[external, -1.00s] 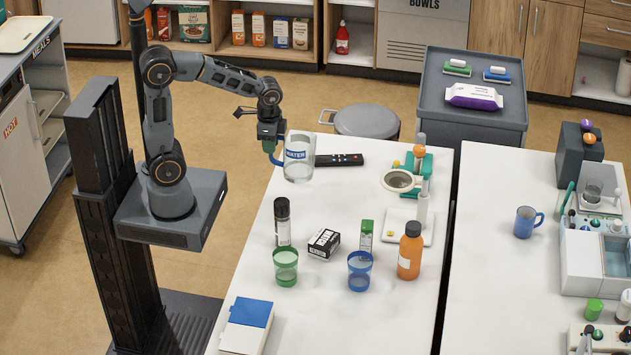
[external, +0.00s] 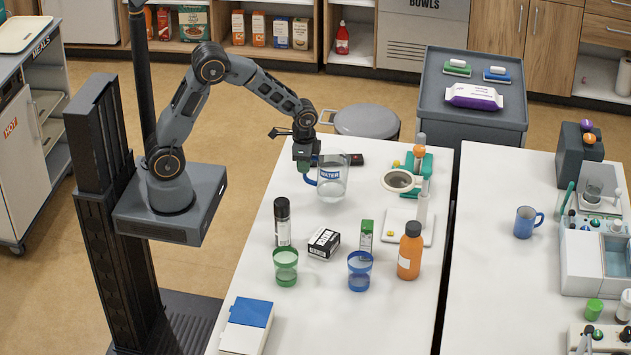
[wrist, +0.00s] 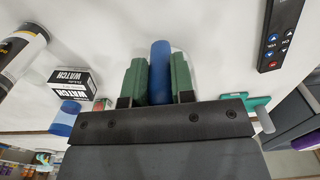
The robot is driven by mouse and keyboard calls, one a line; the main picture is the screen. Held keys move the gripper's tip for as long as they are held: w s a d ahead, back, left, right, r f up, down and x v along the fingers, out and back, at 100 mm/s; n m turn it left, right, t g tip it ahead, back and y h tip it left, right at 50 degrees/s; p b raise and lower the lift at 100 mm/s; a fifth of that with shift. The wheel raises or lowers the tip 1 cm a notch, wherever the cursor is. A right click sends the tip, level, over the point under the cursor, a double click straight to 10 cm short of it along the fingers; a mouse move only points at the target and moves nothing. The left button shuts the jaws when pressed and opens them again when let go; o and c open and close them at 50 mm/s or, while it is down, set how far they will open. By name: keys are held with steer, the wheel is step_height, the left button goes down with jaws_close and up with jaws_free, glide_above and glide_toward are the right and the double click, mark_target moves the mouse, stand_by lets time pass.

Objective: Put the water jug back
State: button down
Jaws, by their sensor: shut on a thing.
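The water jug (external: 331,184) is clear with a blue band reading WATER and a blue handle on its left side. It is upright over the far part of the white table (external: 300,285); I cannot tell whether its base touches the top. My gripper (external: 308,172) is shut on the jug's handle. In the wrist view the blue handle (wrist: 160,72) sits between the two green fingers of my gripper (wrist: 159,80). Most of the jug body is hidden there behind the handle and fingers.
A black remote (external: 352,159) lies just behind the jug. Nearer are a spray can (external: 282,222), a WATCH box (external: 323,242), green (external: 286,267) and blue (external: 360,271) cups and an orange bottle (external: 410,250).

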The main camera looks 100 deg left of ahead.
steer(key=shift+f, duration=1.2)
steer(key=shift+f, duration=0.15)
steer(key=c, duration=1)
jaws_free()
steer(key=shift+o, duration=0.2)
